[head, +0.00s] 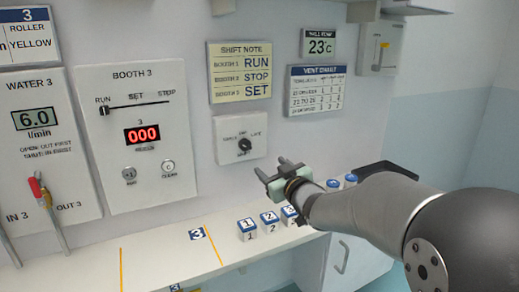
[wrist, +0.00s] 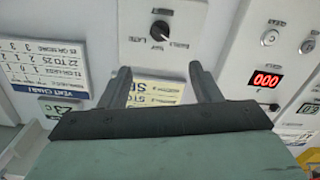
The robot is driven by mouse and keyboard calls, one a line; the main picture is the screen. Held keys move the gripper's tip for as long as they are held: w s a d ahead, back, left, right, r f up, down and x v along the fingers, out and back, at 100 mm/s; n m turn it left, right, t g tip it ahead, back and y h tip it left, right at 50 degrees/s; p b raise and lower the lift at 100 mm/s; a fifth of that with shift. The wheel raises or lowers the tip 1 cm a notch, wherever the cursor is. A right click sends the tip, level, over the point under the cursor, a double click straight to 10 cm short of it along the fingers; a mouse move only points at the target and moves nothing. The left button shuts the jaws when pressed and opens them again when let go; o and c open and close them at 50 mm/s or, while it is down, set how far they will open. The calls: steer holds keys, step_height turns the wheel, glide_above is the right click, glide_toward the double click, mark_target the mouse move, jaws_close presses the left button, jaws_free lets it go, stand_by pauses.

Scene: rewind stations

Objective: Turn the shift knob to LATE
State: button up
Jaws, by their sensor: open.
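The shift knob (head: 244,145) is a small dark knob on a white wall box (head: 228,153) below the shift note. Small labels sit around it, with LATE at its upper right in the head view. The knob also shows near the top of the wrist view (wrist: 160,30), where the picture is upside down. I cannot tell for sure which label it points to. My gripper (head: 273,167) is open and empty, to the lower right of the box and apart from it. In the wrist view its two fingers (wrist: 160,68) point toward the knob with a gap between them.
Booth 3 panel (head: 135,170), with a slider and a red 000 display, is left of the box. The shift note (head: 240,72) and vent chart (head: 315,90) hang above. Numbered blocks (head: 247,229) stand on the counter (head: 85,260) below my arm.

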mark_target(247, 147)
steer(key=p+x, duration=0.2)
steer(key=x, duration=1.3)
steer(key=shift+w+a+f, duration=0.1)
steer(key=shift+w+a, duration=0.1)
steer(key=shift+w, duration=0.15)
steer(key=c, duration=1)
